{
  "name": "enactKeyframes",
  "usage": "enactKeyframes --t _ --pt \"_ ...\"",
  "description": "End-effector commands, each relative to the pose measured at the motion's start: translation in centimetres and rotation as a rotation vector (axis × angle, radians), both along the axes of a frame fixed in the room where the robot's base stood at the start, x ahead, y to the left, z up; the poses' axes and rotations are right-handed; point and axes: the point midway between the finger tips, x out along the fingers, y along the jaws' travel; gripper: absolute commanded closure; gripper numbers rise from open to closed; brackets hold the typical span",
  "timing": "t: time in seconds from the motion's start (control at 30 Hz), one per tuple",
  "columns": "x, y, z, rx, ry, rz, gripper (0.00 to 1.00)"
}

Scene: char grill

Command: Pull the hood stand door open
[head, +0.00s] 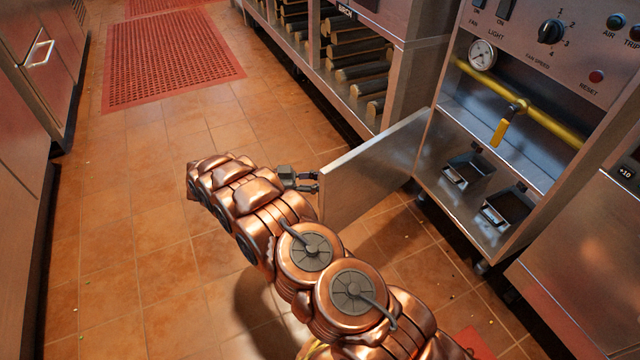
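The hood stand door (375,170) is a flat metal panel. It stands swung out from the stand (478,220), hinged on the stand's left side, and the inside of the stand shows. My gripper (314,182) is at the door's outer free edge, on its left side, with its small dark fingers pointing right toward the door. The door's handle is not visible; it may be hidden on the far face. Whether the fingers touch or grip anything is too small to tell.
Inside the stand are a yellow gas pipe with a valve handle (500,131), a round gauge (482,54) and two metal trays (508,208). A rack of logs (360,70) stands behind the door.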

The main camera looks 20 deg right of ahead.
Motion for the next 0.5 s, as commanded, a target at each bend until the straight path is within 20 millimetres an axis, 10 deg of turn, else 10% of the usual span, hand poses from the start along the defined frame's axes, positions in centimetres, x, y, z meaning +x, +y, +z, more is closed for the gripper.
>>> enactKeyframes --t 0.03,0.43,0.5 --pt "1.4 0.1 6.0 -0.090 -0.052 0.032 0.57" --pt "-2.2 0.0 10.4 -0.088 -0.090 0.039 0.57" --pt "-5.7 0.7 9.3 0.061 -0.141 0.098 0.57"
